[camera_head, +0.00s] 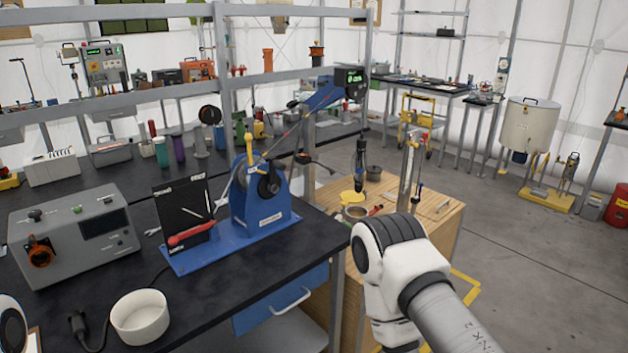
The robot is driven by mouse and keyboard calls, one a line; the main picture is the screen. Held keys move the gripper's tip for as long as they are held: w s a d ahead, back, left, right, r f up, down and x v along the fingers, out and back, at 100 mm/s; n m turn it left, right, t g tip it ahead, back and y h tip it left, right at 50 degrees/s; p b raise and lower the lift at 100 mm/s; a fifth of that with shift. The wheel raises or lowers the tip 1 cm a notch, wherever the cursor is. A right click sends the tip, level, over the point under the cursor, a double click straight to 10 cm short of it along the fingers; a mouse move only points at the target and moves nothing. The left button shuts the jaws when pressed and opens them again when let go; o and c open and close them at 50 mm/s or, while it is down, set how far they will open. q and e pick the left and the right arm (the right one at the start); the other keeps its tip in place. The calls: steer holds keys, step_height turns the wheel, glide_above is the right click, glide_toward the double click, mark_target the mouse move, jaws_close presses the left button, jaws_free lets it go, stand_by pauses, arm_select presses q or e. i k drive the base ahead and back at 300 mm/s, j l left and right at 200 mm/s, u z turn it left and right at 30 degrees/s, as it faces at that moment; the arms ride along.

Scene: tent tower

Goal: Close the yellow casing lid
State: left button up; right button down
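A small yellow lid (352,197) shows on the wooden workbench (447,228), just behind a round, open-topped casing (355,213) with a brownish inside. The lid looks swung off the opening, and I cannot tell whether a hinge joins them. A dark cylindrical tool (361,160) hangs upright just above and behind the lid. My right arm comes in from the lower right and bends in front of the workbench; its gripper is out of the picture. Only a bit of my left arm shows at the lower left edge, and its gripper is not in view.
A blue winch (262,195) on a blue base stands on the black table (215,283), beside a grey control box (78,237) and a white bowl (140,316). A metal upright (408,172) and loose tools are on the workbench. Open floor (520,260) lies to the right.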

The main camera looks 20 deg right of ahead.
mark_target(347, 198)
steer(key=i+l+u, duration=0.2)
steer(key=l+u, duration=0.15)
steer(key=l, duration=0.25)
steer(key=i+l+u, duration=0.1)
steer(key=l+u, duration=0.25)
steer(key=l, duration=0.25)
steer(key=l+u, duration=0.35)
steer(key=l, duration=0.3)
